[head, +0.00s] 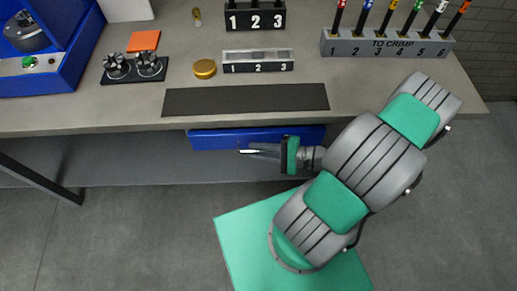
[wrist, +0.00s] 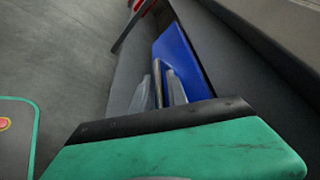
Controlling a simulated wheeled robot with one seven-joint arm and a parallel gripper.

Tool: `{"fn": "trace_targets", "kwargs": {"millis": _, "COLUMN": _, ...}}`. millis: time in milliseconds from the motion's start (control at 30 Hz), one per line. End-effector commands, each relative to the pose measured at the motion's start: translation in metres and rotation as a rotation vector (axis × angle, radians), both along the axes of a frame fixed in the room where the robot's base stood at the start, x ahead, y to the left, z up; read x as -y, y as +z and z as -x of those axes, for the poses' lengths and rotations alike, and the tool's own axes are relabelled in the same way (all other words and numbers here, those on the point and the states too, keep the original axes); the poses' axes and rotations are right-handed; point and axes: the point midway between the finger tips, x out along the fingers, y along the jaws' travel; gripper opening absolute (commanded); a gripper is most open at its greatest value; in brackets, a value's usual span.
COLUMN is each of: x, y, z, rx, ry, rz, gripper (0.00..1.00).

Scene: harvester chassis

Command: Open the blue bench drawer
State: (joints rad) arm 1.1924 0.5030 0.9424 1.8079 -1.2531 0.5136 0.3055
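The blue drawer (head: 222,139) sits under the front edge of the bench. Its blue front also shows in the wrist view (wrist: 183,58), running away from me on the right side of the fingers. My gripper (head: 248,151) is at the drawer front, level with its middle. In the wrist view my gripper's two fingers (wrist: 160,88) stand apart, with a thin metal bar (wrist: 158,84), which looks like the drawer handle, between them. I cannot tell whether the fingers touch the bar. The right part of the drawer is partly hidden by my gripper and arm.
The bench top (head: 130,118) overhangs the drawer. It carries a black strip (head: 245,99), a numbered block (head: 258,61) and a grey crimp rack (head: 388,46). A dark bench leg (head: 40,178) stands at the left. The floor in front is clear.

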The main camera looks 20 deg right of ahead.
Motion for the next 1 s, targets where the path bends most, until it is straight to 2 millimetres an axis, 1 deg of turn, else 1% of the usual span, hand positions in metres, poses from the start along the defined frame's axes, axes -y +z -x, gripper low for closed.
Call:
{"fn": "trace_targets", "kwargs": {"millis": 33, "x": 0.0001, "y": 0.0000, "z": 0.0000, "rx": 0.000, "ry": 0.000, "rz": 0.000, "gripper": 0.14}}
{"fn": "trace_targets", "kwargs": {"millis": 200, "x": 0.0002, "y": 0.0000, "z": 0.0001, "rx": -0.001, "ry": 0.001, "rz": 0.001, "gripper": 0.00}}
{"fn": "trace_targets", "kwargs": {"millis": 1000, "x": 0.0005, "y": -0.0005, "z": 0.0003, "rx": -0.001, "ry": 0.000, "rz": 0.002, "gripper": 0.00}}
